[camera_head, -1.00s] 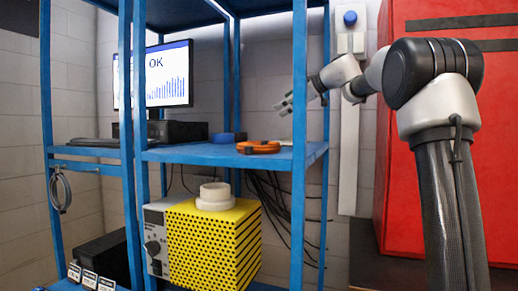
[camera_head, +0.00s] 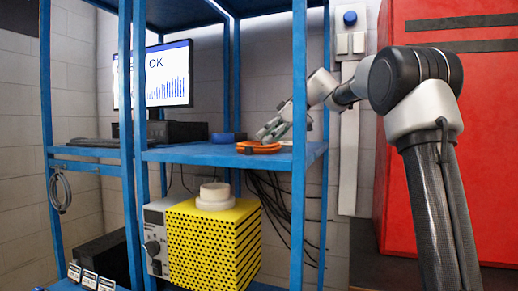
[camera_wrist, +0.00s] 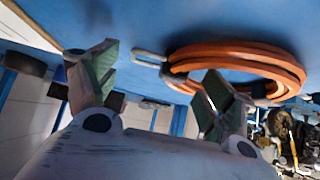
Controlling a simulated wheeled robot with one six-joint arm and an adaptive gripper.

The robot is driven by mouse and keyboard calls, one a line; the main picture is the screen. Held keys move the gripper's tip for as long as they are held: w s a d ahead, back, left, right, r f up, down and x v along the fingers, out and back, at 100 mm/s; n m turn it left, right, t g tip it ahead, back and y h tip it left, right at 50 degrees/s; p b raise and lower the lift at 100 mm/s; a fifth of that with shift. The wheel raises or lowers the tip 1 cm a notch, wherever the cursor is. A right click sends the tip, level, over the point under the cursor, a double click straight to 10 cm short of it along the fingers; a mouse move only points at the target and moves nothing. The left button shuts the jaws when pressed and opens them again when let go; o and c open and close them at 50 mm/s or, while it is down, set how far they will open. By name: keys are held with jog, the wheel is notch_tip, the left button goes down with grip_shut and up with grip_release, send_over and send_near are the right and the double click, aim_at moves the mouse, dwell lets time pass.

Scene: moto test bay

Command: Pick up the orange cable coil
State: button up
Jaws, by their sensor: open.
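The orange cable coil (camera_head: 258,147) lies flat on the blue shelf (camera_head: 200,154), near its right end. In the wrist view the coil (camera_wrist: 240,57) is a thick orange ring with a grey end piece, on the blue surface. My gripper (camera_head: 268,132) is open and empty just above and beside the coil in the head view. In the wrist view its two green-padded fingers (camera_wrist: 155,88) stand apart. The right finger overlaps the near edge of the coil in the picture; I cannot tell whether they touch.
A blue rack post (camera_head: 299,130) stands in front of my arm. A monitor (camera_head: 168,75) and a black box (camera_head: 178,131) stand to the left. A yellow box (camera_head: 215,240) sits below.

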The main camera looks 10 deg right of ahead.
jog(key=c, duration=1.3)
jog(key=shift+r, duration=0.35)
jog(key=shift+c, duration=0.9)
jog(key=r, duration=0.2)
jog(key=shift+s+d+r, duration=0.1)
jog(key=shift+d+r, duration=0.15)
jog(key=shift+r, duration=0.15)
jog(key=s+d, duration=0.8)
jog(key=d, duration=0.5)
jog(key=s+d, duration=0.9)
jog(key=d, duration=0.4)
jog(key=shift+s, duration=0.25)
